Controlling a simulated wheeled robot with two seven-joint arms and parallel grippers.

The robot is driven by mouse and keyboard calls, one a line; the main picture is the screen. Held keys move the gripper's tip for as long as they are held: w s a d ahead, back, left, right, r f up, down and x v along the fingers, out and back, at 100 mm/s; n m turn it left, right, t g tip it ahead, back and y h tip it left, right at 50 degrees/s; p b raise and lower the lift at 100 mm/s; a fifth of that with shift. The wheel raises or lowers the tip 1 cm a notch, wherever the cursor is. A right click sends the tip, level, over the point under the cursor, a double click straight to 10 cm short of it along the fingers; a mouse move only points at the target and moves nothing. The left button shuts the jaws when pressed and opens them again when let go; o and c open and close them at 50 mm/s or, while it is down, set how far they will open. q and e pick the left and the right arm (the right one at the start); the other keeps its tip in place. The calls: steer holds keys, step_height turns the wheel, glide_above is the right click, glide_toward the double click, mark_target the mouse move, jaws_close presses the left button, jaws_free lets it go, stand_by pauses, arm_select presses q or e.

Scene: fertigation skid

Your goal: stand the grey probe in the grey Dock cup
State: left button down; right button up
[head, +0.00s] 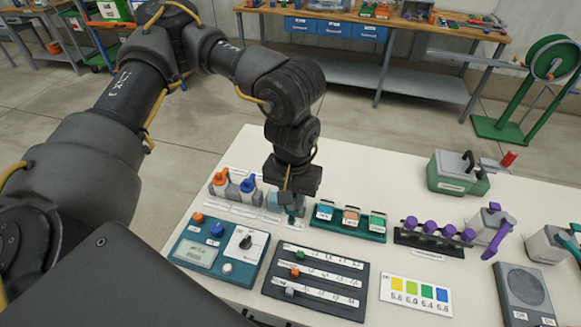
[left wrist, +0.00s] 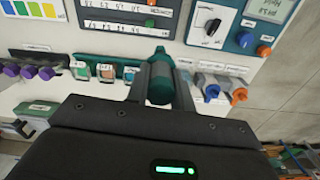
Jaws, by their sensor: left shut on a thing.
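My left gripper (head: 287,195) points down over the white table, shut on a dark green probe-like thing. Its green body (left wrist: 160,88) shows between the fingers in the left wrist view, and its green lower end (head: 291,211) shows below the gripper in the head view. An orange probe (head: 221,180) and a blue probe (head: 248,185) stand among grey cups (head: 232,192) just left of the gripper. I cannot make out a separate grey probe. Which cup is the Dock cup cannot be told, as the labels are too small. My right gripper is not in view.
A teal meter box (head: 222,250) and a dark slider panel (head: 317,283) lie in front. A green-framed rack (head: 348,220), a purple-knobbed manifold (head: 440,237) and a colour chart (head: 416,295) are to the right.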

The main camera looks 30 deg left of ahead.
arm_select(q)
steer(key=w+d+n+p, duration=0.2)
steer(key=w+n+p, duration=0.2)
steer(key=w+n, duration=0.45)
steer(key=w+a+f+n+p, duration=0.2)
steer(key=a+f+n+p, duration=0.1)
steer(key=n, duration=0.8)
steer(key=w+a+f+n+p, duration=0.2)
steer(key=a+f+n+p, duration=0.2)
steer(key=n, duration=0.6)
steer(key=shift+w+n, duration=0.2)
steer(key=shift+n, duration=0.15)
steer(key=shift+f, duration=0.1)
step_height(320, 180, down, 8)
steer(key=b, duration=0.7)
steer(key=shift+f+b, duration=0.15)
steer(key=shift+b, duration=0.2)
